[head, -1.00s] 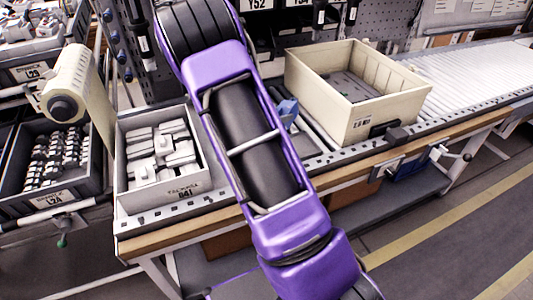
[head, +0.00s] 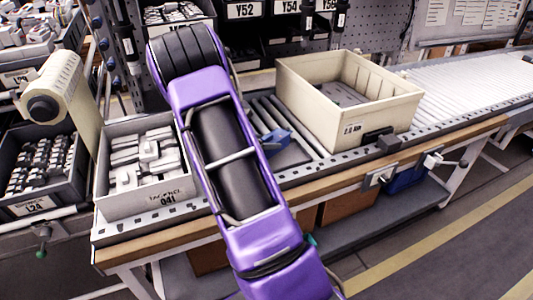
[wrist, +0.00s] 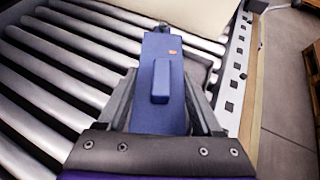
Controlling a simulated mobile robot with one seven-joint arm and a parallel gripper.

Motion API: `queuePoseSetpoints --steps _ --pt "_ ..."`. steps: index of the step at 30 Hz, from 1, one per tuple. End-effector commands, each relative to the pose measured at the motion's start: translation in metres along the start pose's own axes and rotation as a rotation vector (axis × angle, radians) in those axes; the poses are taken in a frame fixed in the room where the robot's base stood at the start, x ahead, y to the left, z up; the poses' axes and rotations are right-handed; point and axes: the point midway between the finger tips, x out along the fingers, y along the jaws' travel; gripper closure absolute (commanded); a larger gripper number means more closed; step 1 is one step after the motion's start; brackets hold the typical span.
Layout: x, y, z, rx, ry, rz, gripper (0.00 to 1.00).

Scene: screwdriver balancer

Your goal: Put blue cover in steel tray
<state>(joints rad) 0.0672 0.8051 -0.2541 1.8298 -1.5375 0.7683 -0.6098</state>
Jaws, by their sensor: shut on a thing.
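The blue cover (wrist: 158,118) is a flat blue piece with a raised block on top. My gripper (wrist: 161,98) is shut on it, with one finger along each side. In the head view the cover (head: 276,141) shows just right of my purple arm, which hides most of the gripper. A flat grey plate-like surface, possibly the steel tray (head: 291,157), lies on the rollers under and beside the cover. In the wrist view its grey edge (wrist: 204,72) shows right of the cover. I cannot tell whether the cover touches it.
A cream bin (head: 392,113) stands on the conveyor right of the cover, with dark contents. A grey bin (head: 150,197) of white parts stands left of my arm. Bare rollers (head: 470,85) run off to the right. A perforated rail (wrist: 238,60) edges the conveyor.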

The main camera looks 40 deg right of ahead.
Motion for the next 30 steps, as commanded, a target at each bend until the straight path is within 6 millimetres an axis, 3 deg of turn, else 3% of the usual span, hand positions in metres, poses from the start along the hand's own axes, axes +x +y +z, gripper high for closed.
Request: queuePoseSetpoints --steps 8,20,21,25,30 --pt "0.018 -0.001 -0.031 -0.003 0.0 -0.001 1.0" --pt "0.021 0.0 -0.036 -0.001 -0.001 0.0 1.0" --pt "0.02 0.0 -0.035 -0.001 0.0 0.0 0.26" --pt "0.02 0.0 -0.035 -0.001 0.0 0.0 0.03" --pt "0.02 0.0 -0.035 -0.001 0.0 0.0 0.03"
